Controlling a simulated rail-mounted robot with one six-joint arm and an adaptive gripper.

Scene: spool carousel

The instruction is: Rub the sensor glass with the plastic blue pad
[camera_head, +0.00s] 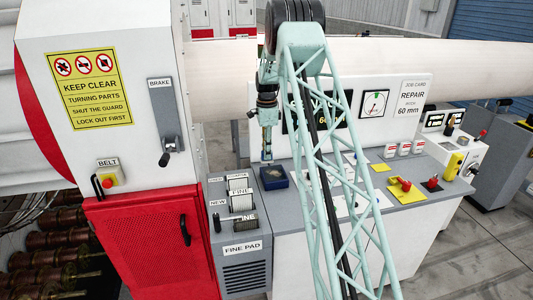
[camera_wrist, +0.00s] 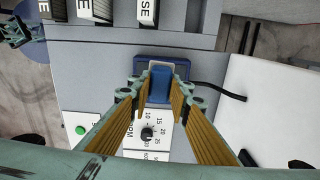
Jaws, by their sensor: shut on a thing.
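The blue pad (camera_wrist: 160,90) is held between my gripper's fingertips (camera_wrist: 158,84) in the wrist view. My gripper (camera_head: 267,152) also shows in the head view, pointing down, with its fingertips just above a small dark blue box (camera_head: 274,183) on the grey bench top. I take this box to be the sensor; it also shows in the wrist view (camera_wrist: 202,70), with a black cable leading right. The pad and fingers cover part of its top, so the glass is only partly seen. I cannot tell whether the pad touches it.
The fine pad dispenser (camera_head: 241,222) stands left of the box. A white roller (camera_head: 400,62) runs behind.

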